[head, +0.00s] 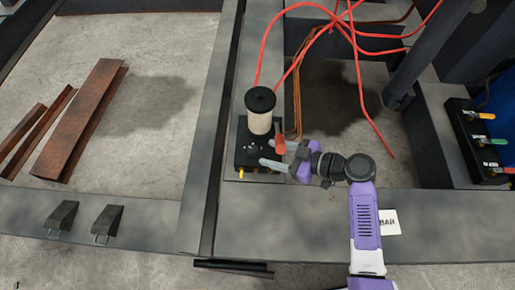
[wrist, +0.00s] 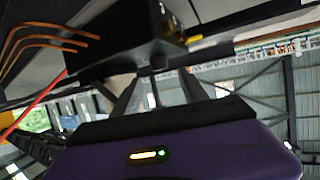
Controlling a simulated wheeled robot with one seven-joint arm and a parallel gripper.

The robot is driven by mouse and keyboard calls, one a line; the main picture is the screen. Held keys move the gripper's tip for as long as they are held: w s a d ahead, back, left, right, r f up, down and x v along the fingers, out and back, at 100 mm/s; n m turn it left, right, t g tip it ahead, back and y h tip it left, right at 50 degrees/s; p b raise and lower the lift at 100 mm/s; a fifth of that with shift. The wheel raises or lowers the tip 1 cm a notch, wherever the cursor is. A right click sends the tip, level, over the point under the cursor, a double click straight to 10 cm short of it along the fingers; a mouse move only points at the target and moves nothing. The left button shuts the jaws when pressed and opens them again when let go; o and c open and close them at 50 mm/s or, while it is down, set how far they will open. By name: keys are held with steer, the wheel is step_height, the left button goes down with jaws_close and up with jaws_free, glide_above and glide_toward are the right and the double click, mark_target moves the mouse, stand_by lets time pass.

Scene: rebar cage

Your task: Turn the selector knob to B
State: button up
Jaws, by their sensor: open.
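A black box (head: 243,158) sits on the grey beam, with a small dark knob (head: 252,149) on its top that looks like the selector knob. Its pointer and any letter marks are too small to read. My gripper (head: 271,153) is open at the right side of the box, its fingers pointing left toward the knob. A red lever or handle (head: 280,144) shows right by the fingers. In the wrist view the black box (wrist: 115,40) is above the two spread fingers (wrist: 158,88). I cannot tell whether the fingers touch the knob.
A pale cylinder with a black cap (head: 260,112) stands just behind the knob. Red cables (head: 360,85) loop behind and to the right. Another black box with coloured handles (head: 482,142) is at the right. Rusty steel angles (head: 85,120) lie on the floor at left.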

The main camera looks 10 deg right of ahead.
mark_target(255, 150)
steer(key=b+x, duration=0.1)
steer(key=x, duration=0.4)
steer(key=shift+w+a+f, duration=0.2)
steer(key=shift+w+a, duration=0.05)
steer(key=shift+c, duration=0.2)
jaws_close()
